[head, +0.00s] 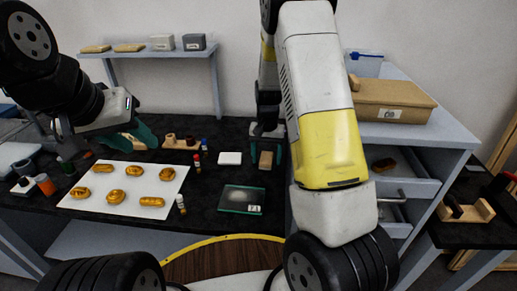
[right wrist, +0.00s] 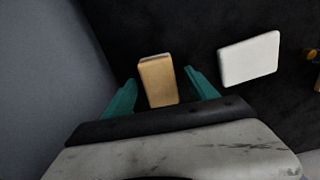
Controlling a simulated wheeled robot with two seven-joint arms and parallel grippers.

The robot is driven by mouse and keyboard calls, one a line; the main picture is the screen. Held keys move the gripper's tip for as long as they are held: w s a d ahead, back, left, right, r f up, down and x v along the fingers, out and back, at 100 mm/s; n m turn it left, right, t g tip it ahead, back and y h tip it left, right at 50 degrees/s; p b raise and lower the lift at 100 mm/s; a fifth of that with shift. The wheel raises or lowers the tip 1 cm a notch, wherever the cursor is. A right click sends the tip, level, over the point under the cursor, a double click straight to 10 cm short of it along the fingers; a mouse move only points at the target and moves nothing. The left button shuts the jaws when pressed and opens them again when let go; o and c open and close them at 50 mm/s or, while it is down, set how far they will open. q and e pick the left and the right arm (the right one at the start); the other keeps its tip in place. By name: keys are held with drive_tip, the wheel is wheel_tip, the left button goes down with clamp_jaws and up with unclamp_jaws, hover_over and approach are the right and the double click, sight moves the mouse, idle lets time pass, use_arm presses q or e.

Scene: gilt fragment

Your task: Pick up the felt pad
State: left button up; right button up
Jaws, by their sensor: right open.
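A tan rectangular block-like pad (head: 265,160) lies on the dark worktop, and it also shows in the right wrist view (right wrist: 158,80). A flat white pad (head: 230,158) lies to its left, and it shows at the right in the right wrist view (right wrist: 249,58). I cannot tell for sure from the looks which one is felt. My right gripper (head: 268,152) is open, its teal fingers (right wrist: 160,76) on either side of the tan pad, with gaps showing. My left gripper (head: 140,137) is at the left above the worktop; its jaw opening is unclear.
A white sheet (head: 105,208) with several gilt pieces lies at left. A dark glass plate (head: 241,200) lies in front of the pads. Small bottles (head: 197,162) and a wooden rack (head: 180,144) stand nearby. A grey drawer cabinet (head: 440,130) with a cardboard box (head: 391,98) stands at right.

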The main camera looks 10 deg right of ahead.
sight(267, 156)
drive_tip(key=c, duration=1.4)
drive_tip(key=shift+c, duration=0.2)
drive_tip(key=shift+r, duration=0.1)
drive_tip(key=shift+r, duration=0.55)
wheel_tip(267, 156, up, 2)
drive_tip(key=shift+r, duration=0.1)
drive_tip(key=s+a, duration=0.1)
drive_tip(key=s, duration=0.4)
drive_tip(key=s+a+r, duration=0.1)
drive_tip(key=s+a, duration=0.1)
drive_tip(key=s, duration=0.3)
drive_tip(key=s+a, duration=0.2)
drive_tip(key=s, duration=0.3)
drive_tip(key=shift+s+r, duration=0.15)
drive_tip(key=shift+r, duration=0.1)
